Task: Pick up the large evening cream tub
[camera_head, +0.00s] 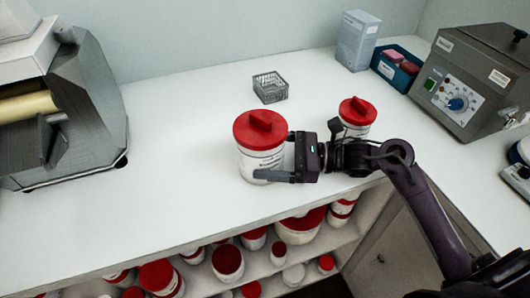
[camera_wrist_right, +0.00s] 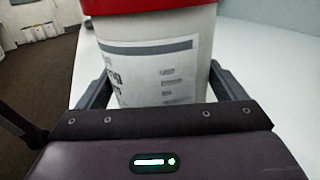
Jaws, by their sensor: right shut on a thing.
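A large white tub (camera_head: 255,162) with a red lid stands upright at the middle of the counter in the head view. It fills the upper middle of the right wrist view (camera_wrist_right: 160,80), where its printed label shows but is too blurred to read. My right gripper (camera_head: 268,160) is shut on this tub from the right, with a finger on either side of its body. I cannot tell whether the tub is clear of the counter. A smaller white tub with a red lid (camera_head: 357,111) stands behind my right wrist, partly hidden. My left gripper is in neither view.
A small wire basket (camera_head: 270,88) stands behind the tub. A grey machine (camera_head: 80,105) is at the left, a control unit (camera_head: 470,80) at the right. A blue bin (camera_head: 397,70) and a carton (camera_head: 357,40) stand at the back. Several tubs fill the shelf (camera_head: 215,262) below.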

